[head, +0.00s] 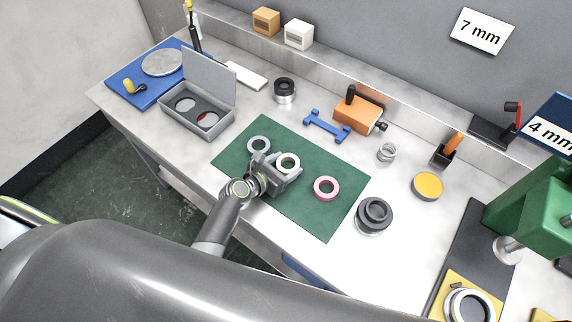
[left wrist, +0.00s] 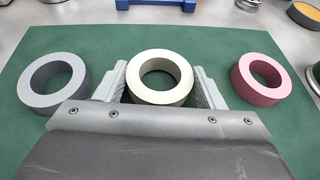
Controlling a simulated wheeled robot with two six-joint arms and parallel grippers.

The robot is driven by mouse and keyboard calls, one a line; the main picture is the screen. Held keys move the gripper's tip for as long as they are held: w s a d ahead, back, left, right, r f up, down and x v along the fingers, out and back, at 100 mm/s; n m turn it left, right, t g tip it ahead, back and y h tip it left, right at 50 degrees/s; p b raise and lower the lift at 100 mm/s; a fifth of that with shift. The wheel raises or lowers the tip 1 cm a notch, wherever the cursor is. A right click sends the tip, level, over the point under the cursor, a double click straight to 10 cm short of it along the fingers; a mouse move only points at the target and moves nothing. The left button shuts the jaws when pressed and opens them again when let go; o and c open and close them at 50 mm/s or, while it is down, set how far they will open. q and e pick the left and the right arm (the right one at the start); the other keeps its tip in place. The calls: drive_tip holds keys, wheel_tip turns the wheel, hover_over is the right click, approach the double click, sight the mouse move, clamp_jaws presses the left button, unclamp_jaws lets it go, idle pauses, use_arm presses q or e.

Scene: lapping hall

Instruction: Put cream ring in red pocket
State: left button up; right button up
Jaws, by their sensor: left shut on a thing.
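The cream ring (head: 288,162) is at the middle of the green mat, between the fingers of my left gripper (head: 283,168). In the left wrist view the cream ring (left wrist: 160,78) has a finger pressed against each side, so the gripper is shut on it. I cannot tell whether it rests on the mat or is just above it. The open grey case (head: 172,124) stands at the left with its lid raised. It has round pockets, and a bit of red shows in the nearer right pocket (head: 207,120). My right gripper is not in view.
On the green mat (head: 318,218) a grey ring (head: 259,145) lies left of the cream ring and a pink-red ring (head: 326,188) right of it. A black-topped cylinder (head: 284,91), blue piece (head: 326,126) and orange block (head: 358,115) stand behind. Bare bench separates mat and case.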

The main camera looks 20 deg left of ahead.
use_arm(q)
drive_tip(key=s+a+r+m+g+h, duration=0.1)
drive_tip(key=a+r, duration=0.2)
drive_tip(key=r, duration=0.6)
drive_tip(key=s+a+r+m+h, duration=0.1)
drive_tip(key=s+a+r, duration=0.15)
drive_tip(key=r, duration=0.65)
drive_tip(key=s+r+m+g+h+b, duration=0.3)
drive_tip(key=s+r+m, duration=0.1)
drive_tip(key=s+r, duration=0.35)
drive_tip(key=n+t+y+b, duration=0.4)
drive_tip(key=n+y+b, duration=0.1)
drive_tip(key=n, duration=0.1)
hover_over(278, 163)
wheel_tip(278, 163, down, 15)
wheel_tip(278, 163, down, 7)
drive_tip(key=shift+r+b, duration=0.1)
drive_tip(key=shift+b, duration=0.35)
drive_tip(key=shift+w+f+b, duration=0.1)
drive_tip(key=shift+f+b, duration=0.35)
drive_tip(key=shift+f, duration=1.55)
drive_tip(key=shift+f, duration=0.15)
